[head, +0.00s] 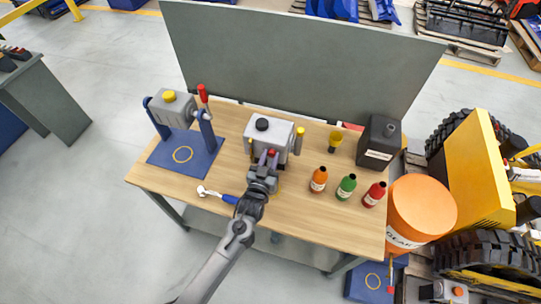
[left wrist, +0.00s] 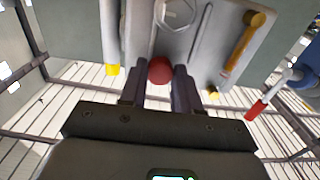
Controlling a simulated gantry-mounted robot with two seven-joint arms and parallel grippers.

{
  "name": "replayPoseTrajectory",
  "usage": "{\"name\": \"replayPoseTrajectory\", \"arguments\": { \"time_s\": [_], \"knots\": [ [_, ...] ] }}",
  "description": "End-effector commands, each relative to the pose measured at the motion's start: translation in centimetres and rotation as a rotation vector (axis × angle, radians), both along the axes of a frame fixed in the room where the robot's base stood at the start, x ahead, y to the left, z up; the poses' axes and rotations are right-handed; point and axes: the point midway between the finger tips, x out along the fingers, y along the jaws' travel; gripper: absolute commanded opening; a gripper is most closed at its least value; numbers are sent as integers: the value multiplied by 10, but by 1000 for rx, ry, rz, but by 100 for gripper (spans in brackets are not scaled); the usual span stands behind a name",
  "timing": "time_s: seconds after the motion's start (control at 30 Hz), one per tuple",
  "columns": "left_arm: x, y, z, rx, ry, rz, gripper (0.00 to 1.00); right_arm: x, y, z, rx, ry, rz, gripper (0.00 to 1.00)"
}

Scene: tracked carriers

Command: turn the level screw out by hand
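A grey gearbox-like housing (head: 282,128) with a black cap on top stands on the wooden table; it also fills the upper part of the left wrist view (left wrist: 195,40). The red round head of the level screw (head: 271,152) sits on its near face, and shows between my fingers in the left wrist view (left wrist: 160,69). My left gripper (head: 268,159) reaches in from the front. Its fingers (left wrist: 160,84) lie against both sides of the red head and look closed on it. The screw's shank is hidden. My right gripper is not in view.
A blue press stand (head: 185,155) with a red-tipped lever stands at left. Orange (head: 318,180), green (head: 346,187) and red (head: 374,195) bottles, a yellow funnel (head: 335,139) and a black canister (head: 379,142) stand at right.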

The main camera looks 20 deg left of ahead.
Motion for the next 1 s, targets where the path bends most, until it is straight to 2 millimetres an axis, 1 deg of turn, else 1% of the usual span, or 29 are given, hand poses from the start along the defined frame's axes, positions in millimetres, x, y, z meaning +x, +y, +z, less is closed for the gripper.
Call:
{"name": "replayPoseTrajectory", "arguments": {
  "time_s": [0.03, 0.1, 0.17, 0.27, 0.37, 0.6, 0.7, 0.83, 1.0],
  "knots": [
    [0, 0, 0, 0, 0, 0, 20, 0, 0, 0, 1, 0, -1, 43],
    [0, 0, 0, 0, 0, 0, 10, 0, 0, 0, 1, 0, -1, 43],
    [0, 0, 0, -3, 0, 0, 9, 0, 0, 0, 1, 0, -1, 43],
    [0, -1, 0, -54, -2, 0, 9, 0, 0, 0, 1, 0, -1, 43],
    [0, -1, 0, -186, -8, 1, 9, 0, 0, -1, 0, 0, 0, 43],
    [0, -1, 0, -625, -26, 2, 9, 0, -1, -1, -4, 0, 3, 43],
    [0, 0, 0, -756, -32, 1, 9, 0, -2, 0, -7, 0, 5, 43],
    [0, -1, 0, -845, -35, 2, 9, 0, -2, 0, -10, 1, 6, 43],
    [1, 0, 0, -859, -36, 7, 9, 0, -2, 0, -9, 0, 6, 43]
  ]
}}
